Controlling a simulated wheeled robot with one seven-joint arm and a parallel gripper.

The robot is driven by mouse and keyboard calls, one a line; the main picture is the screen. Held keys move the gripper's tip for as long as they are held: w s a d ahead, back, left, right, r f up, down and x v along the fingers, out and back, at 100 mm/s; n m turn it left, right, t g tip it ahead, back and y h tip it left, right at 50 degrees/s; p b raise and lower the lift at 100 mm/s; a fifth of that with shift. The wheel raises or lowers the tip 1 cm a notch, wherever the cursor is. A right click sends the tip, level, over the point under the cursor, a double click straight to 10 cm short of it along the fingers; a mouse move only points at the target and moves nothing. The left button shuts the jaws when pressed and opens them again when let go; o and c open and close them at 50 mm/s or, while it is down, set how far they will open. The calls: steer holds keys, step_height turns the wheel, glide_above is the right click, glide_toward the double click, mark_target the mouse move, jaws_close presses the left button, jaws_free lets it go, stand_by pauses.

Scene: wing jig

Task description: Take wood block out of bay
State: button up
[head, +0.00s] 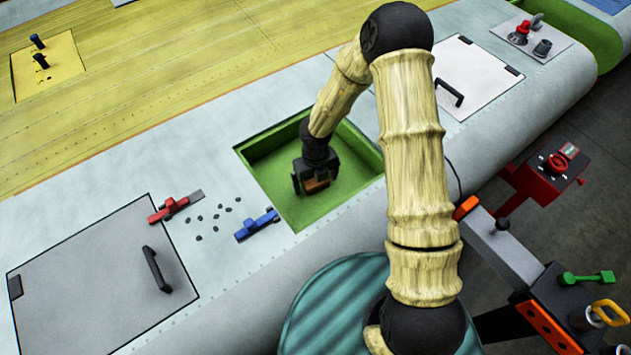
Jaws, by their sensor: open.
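The wood block (316,186) is a small brown piece on the floor of the green-lined bay (285,209), a rectangular opening in the grey wing surface. My gripper (314,188) reaches down into the bay, with its dark jaws open around or right at the block. The block is partly hidden by the jaws, and I cannot tell whether they touch it. My arm covers the bay's upper right part.
A red-handled clamp (175,207), a blue-handled clamp (257,224) and several dark fasteners (216,217) lie left of the bay. A closed grey hatch (95,280) is at lower left and a white hatch (465,78) at upper right. A red control box (550,170) stands at right.

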steer(key=shift+w, duration=0.15)
steer(key=shift+a, duration=0.15)
steer(key=shift+s, duration=0.2)
steer(key=c, duration=0.3)
steer(key=shift+d, duration=0.2)
steer(key=c, duration=0.8)
steer(key=shift+o, duration=0.2)
step_height(320, 180, up, 10)
steer(key=shift+a+r, duration=0.1)
